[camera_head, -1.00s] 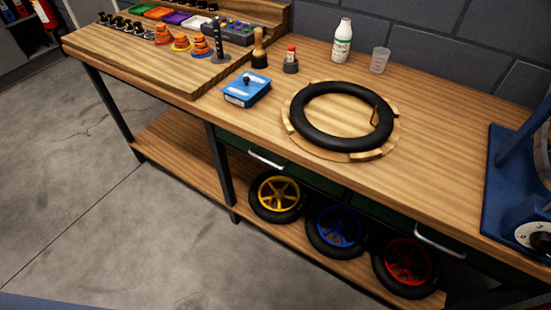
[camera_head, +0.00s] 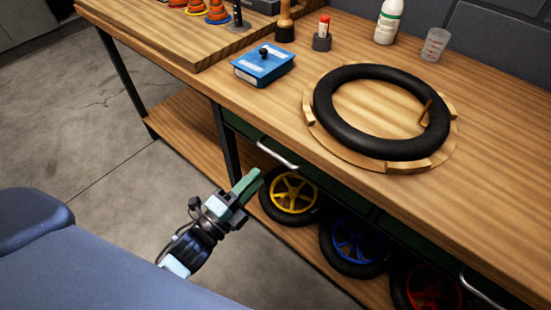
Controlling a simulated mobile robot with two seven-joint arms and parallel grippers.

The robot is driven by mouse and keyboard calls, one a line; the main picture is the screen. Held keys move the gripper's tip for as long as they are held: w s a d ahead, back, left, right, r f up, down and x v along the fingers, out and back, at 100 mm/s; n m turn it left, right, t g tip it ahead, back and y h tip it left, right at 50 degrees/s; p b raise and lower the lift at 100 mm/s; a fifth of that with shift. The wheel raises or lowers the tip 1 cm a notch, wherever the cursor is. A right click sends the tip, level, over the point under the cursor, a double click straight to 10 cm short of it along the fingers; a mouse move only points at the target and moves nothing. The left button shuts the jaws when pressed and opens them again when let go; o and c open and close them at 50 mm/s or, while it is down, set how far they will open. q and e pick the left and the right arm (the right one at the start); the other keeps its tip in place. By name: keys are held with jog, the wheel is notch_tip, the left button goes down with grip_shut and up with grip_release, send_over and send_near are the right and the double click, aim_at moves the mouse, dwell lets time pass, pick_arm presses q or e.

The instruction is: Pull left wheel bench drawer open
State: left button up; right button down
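The left wheel bench drawer (camera_head: 237,123) has a dark green front under the worktop and looks shut. Its silver bar handle (camera_head: 278,154) shows above the yellow wheel. My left gripper (camera_head: 253,180) has green fingers and is in front of the bench, a little below and left of the handle in the picture. No contact with the handle shows. The fingers overlap in this view, so I cannot tell how far apart they are. My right gripper is not in view.
A black tyre (camera_head: 325,105) lies on a round wooden stand on the worktop (camera_head: 500,210). A blue box (camera_head: 262,65) sits near the front edge. Yellow (camera_head: 290,193), blue (camera_head: 355,245) and red (camera_head: 428,290) wheels stand on the lower shelf. Another silver handle (camera_head: 483,292) is at lower right.

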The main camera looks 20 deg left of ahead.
pick_arm(q)
jog(key=x, duration=0.7)
jog(key=shift+w, duration=0.2)
jog(key=shift+c, duration=0.4)
grip_shut()
